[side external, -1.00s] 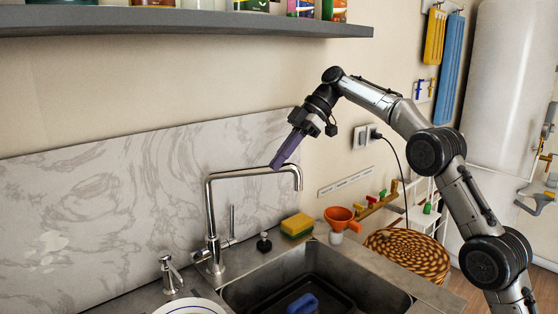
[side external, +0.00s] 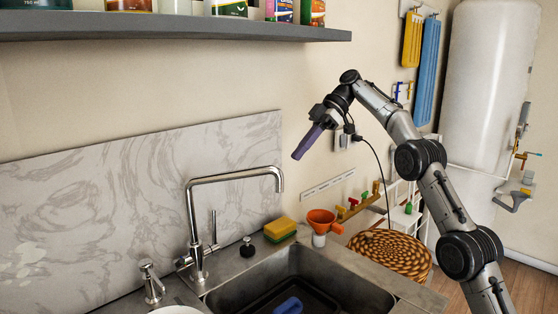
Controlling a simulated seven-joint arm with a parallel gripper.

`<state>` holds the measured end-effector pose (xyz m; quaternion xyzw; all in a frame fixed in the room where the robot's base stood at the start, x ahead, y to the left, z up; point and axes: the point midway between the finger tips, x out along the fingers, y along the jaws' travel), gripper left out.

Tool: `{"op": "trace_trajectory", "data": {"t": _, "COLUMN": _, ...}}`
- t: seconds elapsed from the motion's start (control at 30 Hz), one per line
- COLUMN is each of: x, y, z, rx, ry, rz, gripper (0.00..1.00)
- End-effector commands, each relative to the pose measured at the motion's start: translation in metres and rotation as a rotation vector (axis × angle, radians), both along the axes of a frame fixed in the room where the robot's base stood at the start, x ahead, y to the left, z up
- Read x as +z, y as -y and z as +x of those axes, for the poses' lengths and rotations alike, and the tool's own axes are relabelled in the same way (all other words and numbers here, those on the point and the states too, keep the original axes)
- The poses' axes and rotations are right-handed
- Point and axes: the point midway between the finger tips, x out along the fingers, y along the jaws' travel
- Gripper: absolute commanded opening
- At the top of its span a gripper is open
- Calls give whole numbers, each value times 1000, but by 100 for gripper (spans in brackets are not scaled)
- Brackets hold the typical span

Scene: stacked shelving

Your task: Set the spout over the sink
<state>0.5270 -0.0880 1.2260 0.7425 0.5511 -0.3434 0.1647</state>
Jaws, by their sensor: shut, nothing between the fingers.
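The chrome tap stands on the counter behind the sink, with its upright at the left and its spout (side external: 235,176) reaching right across the picture. The spout's downturned end shows just above the yellow-green sponge, near the back edge of the sink basin (side external: 235,298). I cannot tell from this one angle how far over the basin it reaches. My gripper (side external: 298,157), with purple fingers, is shut and empty. It points down and left, above and right of the spout's end, with a visible gap between them.
The sponge (side external: 280,228) and an orange funnel (side external: 322,220) stand behind the sink. A soap pump (side external: 151,284) is at the left. A blue object (side external: 289,306) lies in the basin. A grey shelf (side external: 180,28) hangs above; a woven basket (side external: 392,254) is at the right.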

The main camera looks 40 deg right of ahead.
Motion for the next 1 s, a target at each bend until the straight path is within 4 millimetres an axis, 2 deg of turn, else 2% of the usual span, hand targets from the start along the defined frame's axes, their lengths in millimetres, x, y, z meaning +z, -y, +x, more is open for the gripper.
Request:
{"op": "trace_trajectory", "data": {"t": 0.1, "x": -3, "y": -11, "z": 11, "rx": -180, "ry": -193, "rz": 200, "gripper": 0}}
{"op": "trace_trajectory", "data": {"t": 0.2, "x": -5, "y": -11, "z": 21, "rx": -344, "ry": -399, "rz": 412, "gripper": 0}}
{"op": "trace_trajectory", "data": {"t": 0.27, "x": -6, "y": -6, "z": 27, "rx": -434, "ry": -529, "rz": 542, "gripper": 0}}
{"op": "trace_trajectory", "data": {"t": 0.4, "x": -12, "y": 15, "z": 38, "rx": -596, "ry": -795, "rz": 821, "gripper": 0}}
{"op": "trace_trajectory", "data": {"t": 0.5, "x": -16, "y": 32, "z": 40, "rx": -641, "ry": -869, "rz": 937, "gripper": 0}}
{"op": "trace_trajectory", "data": {"t": 0.6, "x": -21, "y": 44, "z": 38, "rx": -661, "ry": -879, "rz": 969, "gripper": 0}}
{"op": "trace_trajectory", "data": {"t": 0.67, "x": -21, "y": 44, "z": 39, "rx": -663, "ry": -874, "rz": 968, "gripper": 0}}
{"op": "trace_trajectory", "data": {"t": 0.77, "x": -21, "y": 35, "z": 43, "rx": -663, "ry": -874, "rz": 966, "gripper": 0}}
{"op": "trace_trajectory", "data": {"t": 1.0, "x": -23, "y": -6, "z": 60, "rx": -660, "ry": -874, "rz": 962, "gripper": 0}}
